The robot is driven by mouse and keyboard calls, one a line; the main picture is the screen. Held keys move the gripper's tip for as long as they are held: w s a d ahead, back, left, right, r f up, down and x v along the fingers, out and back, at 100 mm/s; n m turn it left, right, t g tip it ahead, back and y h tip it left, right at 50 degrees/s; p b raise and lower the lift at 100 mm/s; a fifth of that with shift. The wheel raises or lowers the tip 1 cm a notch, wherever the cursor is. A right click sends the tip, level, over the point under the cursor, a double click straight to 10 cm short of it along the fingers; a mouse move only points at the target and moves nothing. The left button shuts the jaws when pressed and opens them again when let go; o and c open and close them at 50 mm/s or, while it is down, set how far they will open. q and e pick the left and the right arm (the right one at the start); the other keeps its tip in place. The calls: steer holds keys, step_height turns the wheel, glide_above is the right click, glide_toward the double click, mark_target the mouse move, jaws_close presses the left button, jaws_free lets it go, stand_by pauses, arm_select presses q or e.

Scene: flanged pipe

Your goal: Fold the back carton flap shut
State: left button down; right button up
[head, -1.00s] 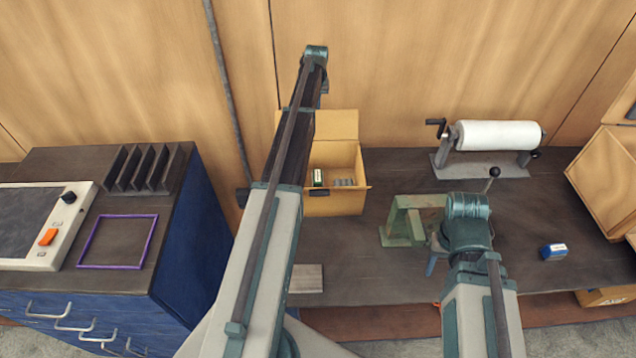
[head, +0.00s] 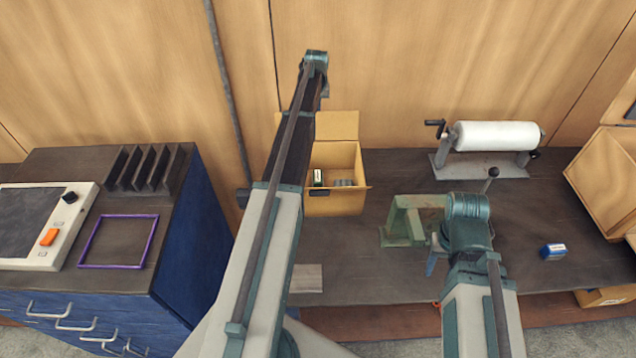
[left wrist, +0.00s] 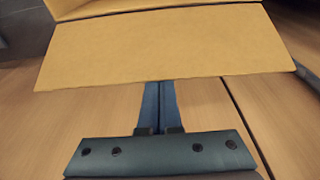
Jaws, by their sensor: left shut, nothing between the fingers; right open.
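The open carton (head: 333,200) stands on the bench behind my left arm, with a small green-and-white box (head: 318,178) and grey pieces inside. Its back flap (head: 338,125) stands up at the far side, partly hidden by my arm. In the left wrist view the flap (left wrist: 165,45) spans the top as a tan panel. My left gripper (left wrist: 159,88) is shut and empty, its fingertips at the flap's edge and partly hidden by it; I cannot tell if they touch. My right gripper (head: 432,264) is open, mostly hidden by its wrist, near the bench front.
A green metal stand (head: 405,220) is right of the carton. A white roll on a holder (head: 497,136) stands at the back right. A small blue box (head: 553,251) lies on the right of the bench. A wooden wall (head: 400,60) rises close behind the carton.

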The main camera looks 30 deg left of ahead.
mark_target(317, 123)
arm_select(q)
steer(key=shift+s+d+f, duration=0.15)
steer(key=shift+s+d, duration=0.45)
steer(key=shift+s, duration=0.35)
steer(key=shift+s+d+f, duration=0.1)
steer(key=shift+s+d, duration=0.55)
steer(key=shift+s, duration=0.25)
steer(key=shift+s+d+f, duration=0.15)
steer(key=shift+s+d, duration=0.45)
steer(key=shift+s, duration=0.35)
steer(key=shift+w+a+f, duration=0.1)
steer(key=shift+w+a, duration=0.05)
steer(key=shift+w, duration=0.3)
steer(key=shift+a, duration=0.15)
steer(key=shift+w+a, duration=0.1)
steer(key=w+a+p+v, duration=0.1)
steer(key=p+v, duration=0.7)
steer(key=shift+w+r, duration=0.3)
steer(key=shift+a, duration=0.1)
